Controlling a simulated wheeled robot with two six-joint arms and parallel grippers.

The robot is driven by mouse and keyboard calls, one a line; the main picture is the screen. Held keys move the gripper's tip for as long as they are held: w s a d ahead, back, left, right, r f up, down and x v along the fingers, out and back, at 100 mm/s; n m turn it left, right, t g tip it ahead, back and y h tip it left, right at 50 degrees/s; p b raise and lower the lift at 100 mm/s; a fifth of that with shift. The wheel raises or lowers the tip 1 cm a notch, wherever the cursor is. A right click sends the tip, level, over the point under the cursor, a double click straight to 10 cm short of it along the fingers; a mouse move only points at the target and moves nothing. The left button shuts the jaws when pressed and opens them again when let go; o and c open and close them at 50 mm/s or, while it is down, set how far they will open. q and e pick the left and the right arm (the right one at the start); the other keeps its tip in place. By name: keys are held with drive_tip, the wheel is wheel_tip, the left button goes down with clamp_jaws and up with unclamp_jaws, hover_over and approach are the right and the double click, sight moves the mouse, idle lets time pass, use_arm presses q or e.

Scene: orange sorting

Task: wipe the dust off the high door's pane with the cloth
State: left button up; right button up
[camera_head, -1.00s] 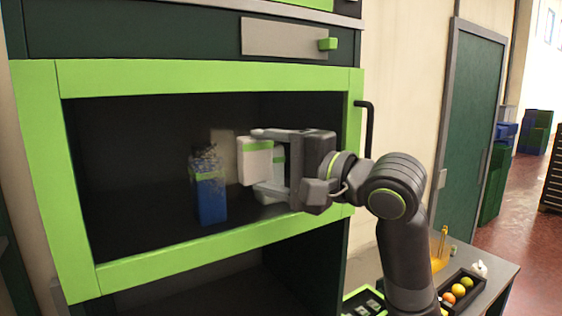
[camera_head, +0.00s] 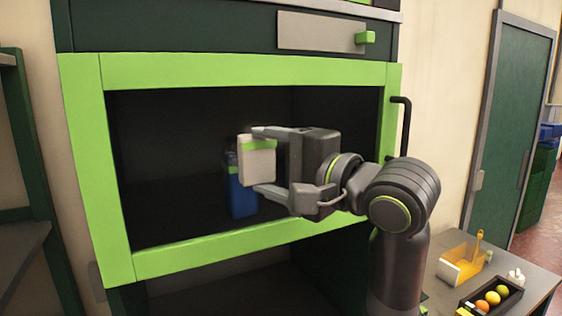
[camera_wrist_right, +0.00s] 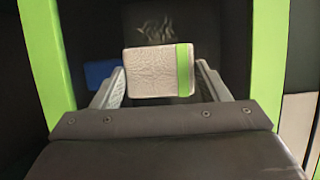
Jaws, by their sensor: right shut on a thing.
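The high door is a green frame (camera_head: 230,72) around a dark pane (camera_head: 170,160). My right gripper (camera_head: 262,160) is in front of the pane, shut on the cloth (camera_head: 257,163), a pale grey pad with a green band. The cloth is at or close to the glass; contact cannot be told. In the right wrist view the cloth (camera_wrist_right: 158,72) sits between the two fingers, with a faint pale streaky patch, probably dust (camera_wrist_right: 152,24), beyond its upper edge. No clear dust shows in the head view; the cloth and gripper hide part of the pane. My left gripper is not in view.
A blue container (camera_head: 241,196) shows behind the pane, partly hidden by the cloth. A black handle (camera_head: 404,128) stands out at the door's right edge. Lower right, a table holds a yellow caddy (camera_head: 462,265) and a black tray (camera_head: 468,307) with fruit.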

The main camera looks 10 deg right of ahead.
drive_tip(key=shift+s+a, duration=0.2)
drive_tip(key=shift+a, duration=0.4)
drive_tip(key=shift+s+a, duration=0.2)
drive_tip(key=shift+a, duration=0.4)
drive_tip(key=shift+s+a+b, duration=0.15)
drive_tip(key=shift+a+b, duration=0.2)
drive_tip(key=shift+a, duration=0.15)
drive_tip(key=shift+s+a+b, duration=0.15)
drive_tip(key=shift+a+b, duration=0.15)
drive_tip(key=shift+a, duration=0.2)
drive_tip(key=shift+s+a, duration=0.2)
drive_tip(key=shift+a, duration=0.5)
drive_tip(key=shift+d+r+p, duration=0.2)
drive_tip(key=shift+r+p, duration=0.65)
drive_tip(key=shift+r, duration=0.2)
drive_tip(key=shift+w+d, duration=0.25)
drive_tip(key=shift+d, duration=0.25)
drive_tip(key=shift+w+d, duration=0.2)
drive_tip(key=shift+d, duration=0.45)
drive_tip(key=shift+w+d, duration=0.2)
drive_tip(key=shift+d, duration=0.4)
drive_tip(key=shift+w+d, duration=0.2)
drive_tip(key=shift+d, duration=0.55)
drive_tip(key=shift+w+d, duration=0.2)
drive_tip(key=shift+d, duration=0.35)
drive_tip(key=shift+w+d, duration=0.2)
drive_tip(key=shift+d, duration=0.35)
drive_tip(key=w+d, duration=0.2)
drive_tip(key=d, duration=0.4)
drive_tip(key=shift+d, duration=0.4)
